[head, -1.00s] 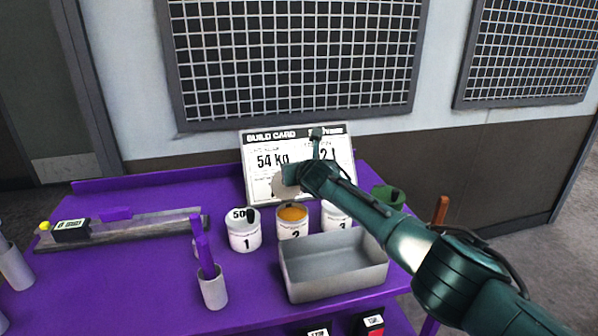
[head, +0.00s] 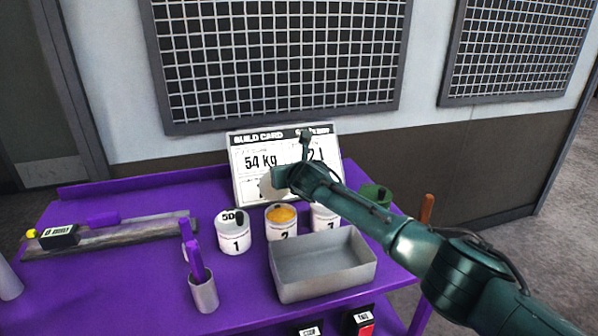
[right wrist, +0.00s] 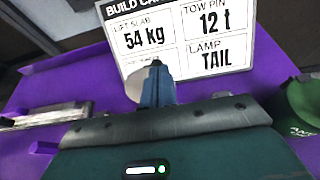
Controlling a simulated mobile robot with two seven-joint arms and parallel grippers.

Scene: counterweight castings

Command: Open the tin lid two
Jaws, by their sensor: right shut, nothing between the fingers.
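Tin two (head: 281,229) is a white tin in the middle of a row of three on the purple bench. Its top is uncovered and shows orange contents (head: 281,214). A pale round disc (head: 266,187), apparently its lid, stands upright above and behind the tin, in front of the build card. It also shows partly in the right wrist view (right wrist: 132,84). My right gripper (head: 278,178) is shut and empty, just in front of the disc and hiding part of it. I cannot tell whether they touch. In the right wrist view the fingers (right wrist: 157,82) are together. My left gripper is out of view.
Tin one (head: 233,236) and tin three (head: 324,219) flank it. A grey metal tray (head: 320,286) stands close in front. The build card (head: 243,160) stands behind. A cup (head: 204,294) with purple-handled tools is front left; a green container (head: 376,194) is right.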

